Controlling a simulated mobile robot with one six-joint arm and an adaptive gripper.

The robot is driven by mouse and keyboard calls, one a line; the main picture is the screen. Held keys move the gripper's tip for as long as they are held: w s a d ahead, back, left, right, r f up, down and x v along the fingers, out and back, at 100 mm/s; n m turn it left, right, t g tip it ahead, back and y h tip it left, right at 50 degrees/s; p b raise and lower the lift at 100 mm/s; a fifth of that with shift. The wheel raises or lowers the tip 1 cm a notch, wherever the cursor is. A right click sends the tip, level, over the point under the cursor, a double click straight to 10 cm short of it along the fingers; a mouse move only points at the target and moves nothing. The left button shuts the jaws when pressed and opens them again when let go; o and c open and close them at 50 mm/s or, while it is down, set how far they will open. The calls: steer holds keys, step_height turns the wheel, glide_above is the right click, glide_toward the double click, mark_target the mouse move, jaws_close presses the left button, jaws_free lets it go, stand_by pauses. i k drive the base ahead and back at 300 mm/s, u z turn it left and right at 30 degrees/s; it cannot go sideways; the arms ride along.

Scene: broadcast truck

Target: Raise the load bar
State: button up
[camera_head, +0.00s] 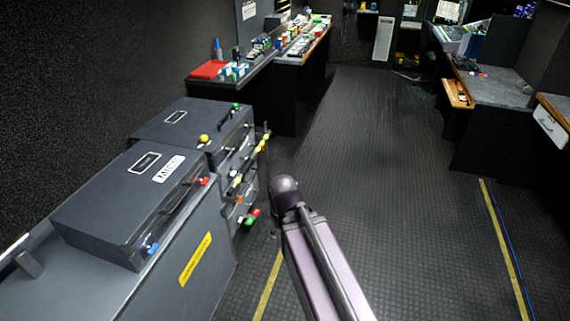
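I cannot single out the load bar with certainty. The front of a grey cabinet (236,182) at left centre carries several small coloured knobs and handles, yellow, red, orange and green. A thin dark upright rod (265,140) with a yellow piece stands at its right edge. A red and green piece sits low at this front, close to the floor. My arm rises from the bottom edge to the right of the cabinet, and its rounded joint stands apart from the cabinet in the picture. My gripper does not show.
A black case (122,205) with a white label lies on the nearer grey cabinet (182,290), which bears a yellow label. Behind, a long counter (262,66) holds many small items. Desks (505,88) line the right. The dark floor (375,140) between them is clear.

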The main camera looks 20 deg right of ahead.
mark_target(251, 159)
steer(key=z, duration=0.15)
steer(key=k, duration=0.65)
steer(key=z, duration=0.65)
steer(key=i, duration=1.55)
steer(key=u, duration=0.25)
steer(key=i, duration=0.6)
steer(key=u, duration=0.75)
steer(key=i, duration=0.4)
steer(key=u, duration=0.45)
